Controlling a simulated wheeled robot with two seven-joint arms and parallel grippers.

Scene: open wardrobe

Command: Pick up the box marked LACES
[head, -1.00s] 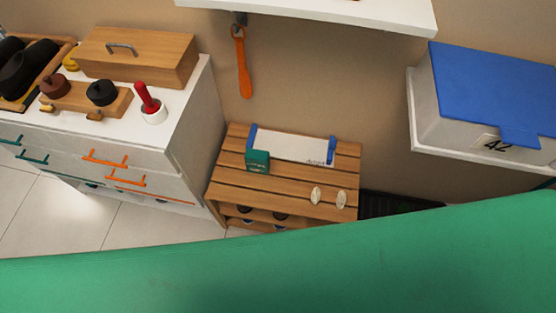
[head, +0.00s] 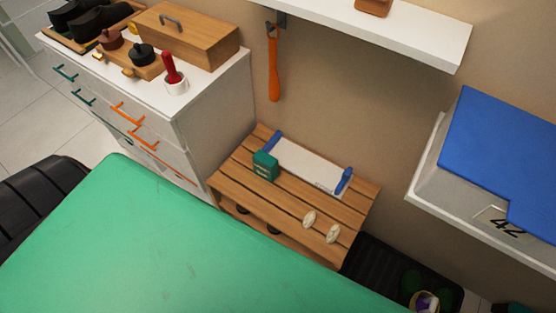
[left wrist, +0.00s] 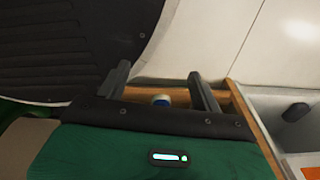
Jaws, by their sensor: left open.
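A small green box (head: 265,166) stands on the slatted wooden bench (head: 240,186) in the head view, against the left end of a white tray with blue ends (head: 305,166). Its pale marking is too small to read, so I cannot confirm that it says LACES. My left gripper (left wrist: 158,72) shows only in the left wrist view, open. A small white and blue item (left wrist: 162,100) shows beyond and between its fingers, apart from them. The green box is not identifiable in that view. My right gripper is in neither view.
Two pale oval items (head: 309,219) lie on the bench front. A white drawer cabinet (head: 205,95) stands left, a blue-lidded bin (head: 500,150) on a shelf right. An orange shoehorn (head: 273,65) hangs above. A black mat (head: 375,262) lies right of the bench.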

